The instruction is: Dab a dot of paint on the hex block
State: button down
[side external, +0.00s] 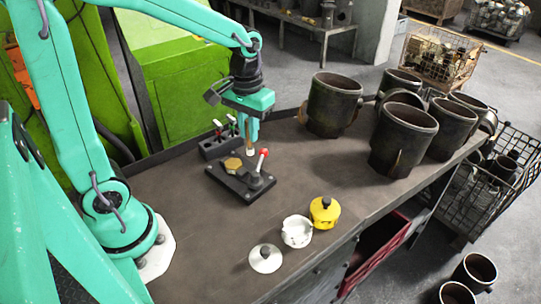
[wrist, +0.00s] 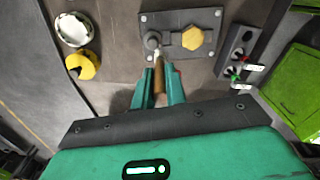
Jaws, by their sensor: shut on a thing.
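The brass hex block (side external: 233,163) lies on a black fixture plate (side external: 229,179) with a red-knobbed clamp lever (side external: 263,154) beside it. In the wrist view, the hex block (wrist: 192,39) shows its whole top, uncovered, and no paint dot is visible. My gripper (side external: 252,136) is shut on a slim wooden-handled tool (wrist: 158,73), seemingly a brush, pointing down with a pale tip. In the side view the tip (side external: 250,152) appears right of the block and behind the clamp. In the wrist view it is left of the block. Its height above the plate is unclear.
Large dark metal cylinders (side external: 333,104) fill the right bench end. Mid-bench is clear.

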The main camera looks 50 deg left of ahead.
jog(key=d+f, duration=0.2)
jog(key=d, duration=1.7)
jog(key=shift+s, duration=0.4)
jog(key=shift+f, duration=0.1)
jog(key=shift+f, duration=2.85)
jog(key=shift+f, duration=0.65)
notch_tip(320, 180, up, 7)
dwell(0.9)
jog(key=shift+r, duration=0.1)
dwell(0.4)
